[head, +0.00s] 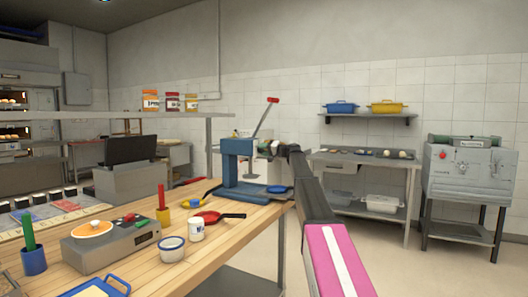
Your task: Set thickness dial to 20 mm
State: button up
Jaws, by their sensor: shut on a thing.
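A blue bench machine (238,160) with a long red-tipped lever (268,112) stands at the far right end of the wooden table. A pale panel with a small red mark shows at its right side. My arm reaches in from the bottom right, and my gripper (284,151) is at this side of the machine. It appears shut on the thickness dial there, but its fingers and the dial are too small and covered to make out. The dial's setting cannot be read.
The wooden table (235,232) holds a grey control box (112,243), a red pan (220,216), a white mug (196,230) and a blue-rimmed bowl (172,248). A grey machine (465,172) stands at the far right. The floor between is clear.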

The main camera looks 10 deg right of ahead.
jog(key=shift+s, duration=0.1)
jog(key=o, duration=0.9)
jog(key=v, duration=1)
jog(key=shift+s+d, duration=0.2)
jog(key=shift+d, duration=0.1)
